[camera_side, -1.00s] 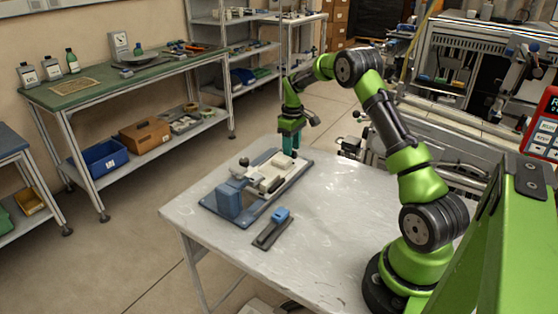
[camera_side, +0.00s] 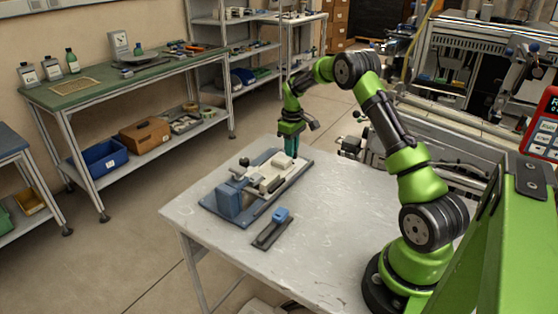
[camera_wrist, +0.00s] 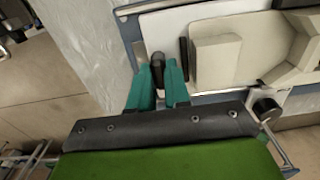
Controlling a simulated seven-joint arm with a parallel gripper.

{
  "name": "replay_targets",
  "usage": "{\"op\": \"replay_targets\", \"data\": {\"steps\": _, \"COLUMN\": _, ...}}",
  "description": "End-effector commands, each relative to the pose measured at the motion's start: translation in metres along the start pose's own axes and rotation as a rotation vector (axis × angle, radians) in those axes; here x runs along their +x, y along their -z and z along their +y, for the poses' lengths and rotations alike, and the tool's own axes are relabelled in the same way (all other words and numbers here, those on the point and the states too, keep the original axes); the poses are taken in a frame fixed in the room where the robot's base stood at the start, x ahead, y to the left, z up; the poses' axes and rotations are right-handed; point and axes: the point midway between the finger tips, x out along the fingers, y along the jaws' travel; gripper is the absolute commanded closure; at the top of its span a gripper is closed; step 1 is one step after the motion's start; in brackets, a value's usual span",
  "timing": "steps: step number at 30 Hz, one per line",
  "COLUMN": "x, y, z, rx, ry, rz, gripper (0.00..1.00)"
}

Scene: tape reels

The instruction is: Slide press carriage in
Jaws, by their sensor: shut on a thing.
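The press carriage (camera_side: 272,178) is a cream block assembly on a blue-grey base plate (camera_side: 297,176) on the table. A blue block (camera_side: 230,203) stands at the plate's near-left end. My gripper (camera_side: 291,152) points down at the plate's far end. In the wrist view, my gripper's (camera_wrist: 158,80) teal fingers are shut on a dark upright handle (camera_wrist: 158,65). A cream block (camera_wrist: 216,60) of the carriage lies just right of the fingers, beyond a thin dark upright part. How the handle joins the carriage is hard to see.
A small dark strip with a blue block (camera_side: 281,215) on it lies on the table (camera_side: 335,220) in front of the base plate. The right side of the table is clear. A dark round knob (camera_wrist: 266,107) sits near the plate's edge, right of the fingers.

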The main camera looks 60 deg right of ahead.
Motion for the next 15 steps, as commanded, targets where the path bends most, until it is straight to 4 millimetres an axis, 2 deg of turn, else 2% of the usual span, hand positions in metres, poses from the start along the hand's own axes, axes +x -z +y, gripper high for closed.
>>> {"op": "replay_targets", "data": {"steps": 3, "x": -0.001, "y": 0.001, "z": -0.007, "rx": -0.003, "ry": 0.000, "rz": 0.000, "gripper": 1.00}}
{"op": "replay_targets", "data": {"steps": 10, "x": -0.001, "y": 0.001, "z": -0.056, "rx": -0.007, "ry": 0.000, "rz": -0.001, "gripper": 1.00}}
{"op": "replay_targets", "data": {"steps": 15, "x": -0.001, "y": 0.000, "z": -0.074, "rx": -0.002, "ry": 0.000, "rz": 0.001, "gripper": 1.00}}
